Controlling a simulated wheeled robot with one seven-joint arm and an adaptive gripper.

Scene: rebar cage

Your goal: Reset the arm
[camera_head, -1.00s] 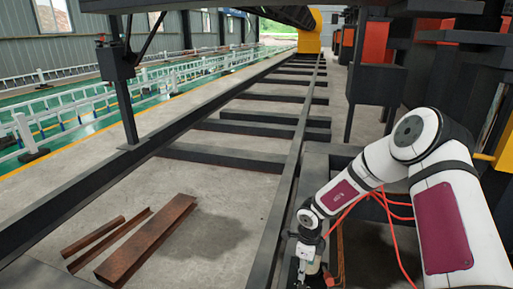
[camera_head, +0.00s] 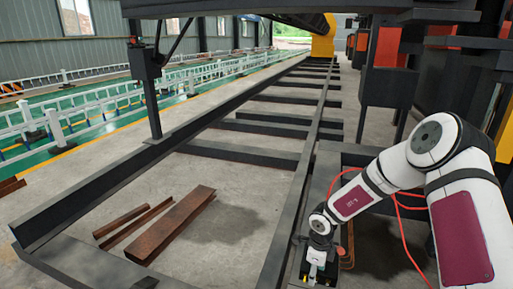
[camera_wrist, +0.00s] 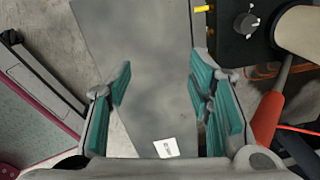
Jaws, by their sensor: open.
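My gripper (camera_head: 316,268) hangs low at the end of my white arm, at the bottom right of the head view, close to the dark frame. The wrist view shows the gripper (camera_wrist: 165,100) with its teal fingers spread wide apart and nothing held between them. A flat grey surface (camera_wrist: 145,45) with a small white label lies behind the fingers. I cannot tell how far it is from them. In the head view my arm is bent at the elbow, with the forearm sloping down to the left.
Long dark rails (camera_head: 292,200) with crossbars run away from me. Rusty steel bars (camera_head: 178,226) lie on the floor at left. A dark post (camera_head: 151,105) stands beyond them. Orange-red cables (camera_head: 402,235) loop by my arm. A black knobbed box (camera_wrist: 240,25) sits right of the gripper.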

